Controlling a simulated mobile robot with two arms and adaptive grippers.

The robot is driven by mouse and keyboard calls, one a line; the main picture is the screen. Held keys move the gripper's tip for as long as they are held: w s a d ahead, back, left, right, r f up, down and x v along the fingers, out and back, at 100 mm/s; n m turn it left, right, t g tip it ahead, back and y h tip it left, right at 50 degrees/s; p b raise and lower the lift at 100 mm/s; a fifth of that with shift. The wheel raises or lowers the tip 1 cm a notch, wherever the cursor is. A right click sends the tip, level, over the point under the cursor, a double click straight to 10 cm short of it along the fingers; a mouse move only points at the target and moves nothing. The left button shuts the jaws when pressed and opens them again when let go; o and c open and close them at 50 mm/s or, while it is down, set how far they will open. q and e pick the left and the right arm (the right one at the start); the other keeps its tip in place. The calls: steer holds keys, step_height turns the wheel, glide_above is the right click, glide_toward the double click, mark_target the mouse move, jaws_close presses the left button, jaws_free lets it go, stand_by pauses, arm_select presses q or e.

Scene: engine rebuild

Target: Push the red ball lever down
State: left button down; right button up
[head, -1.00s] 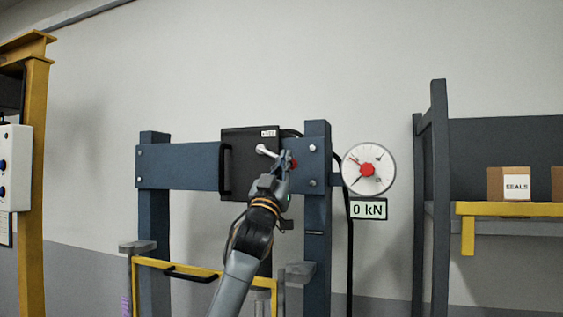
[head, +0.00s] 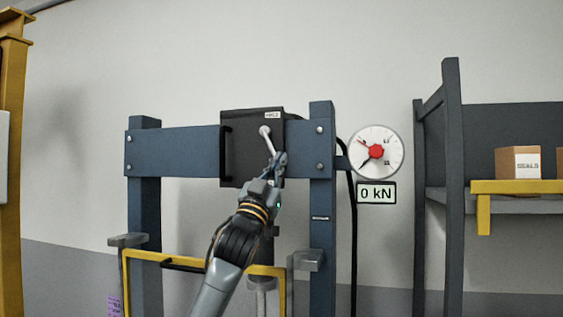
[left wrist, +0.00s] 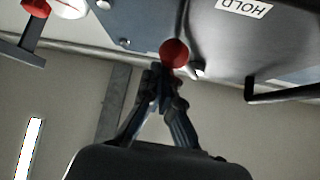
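The lever is a pale rod (head: 267,139) on the front of the dark box on the press frame. In the head view it slopes steeply down and slightly right from its pivot to my left gripper (head: 278,158). The red ball (left wrist: 174,52) on its end is hidden behind my gripper in the head view. In the left wrist view the ball sits right at the tips of my left gripper (left wrist: 165,78). Its fingers come together at the tips, with the ball just beyond them; whether they touch it I cannot tell. My right gripper is not in view.
The dark box (head: 238,125) carries a HOLD label and a black handle (head: 225,155). A round gauge (head: 376,152) with a red centre and a 0 kN display (head: 377,193) are to the right. A yellow bar (head: 142,256) crosses low in front. A shelf (head: 510,188) stands right.

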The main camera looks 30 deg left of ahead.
arm_select(q)
steer(key=shift+y, duration=0.3)
steer(key=shift+s+a+f, duration=0.15)
steer(key=shift+a+f, duration=0.05)
steer(key=shift+a, duration=0.5)
steer(key=shift+s+a+f, duration=0.1)
steer(key=shift+a+f, duration=0.15)
steer(key=shift+a, duration=0.5)
steer(key=shift+s+a+f, duration=0.15)
steer(key=shift+a+f, duration=0.05)
steer(key=shift+a, duration=0.5)
arm_select(e)
steer(key=shift+a+f, duration=0.1)
steer(key=shift+a, duration=0.7)
arm_select(q)
steer(key=shift+s+a, duration=0.1)
steer(key=shift+a, duration=0.1)
arm_select(e)
steer(key=shift+d, duration=0.5)
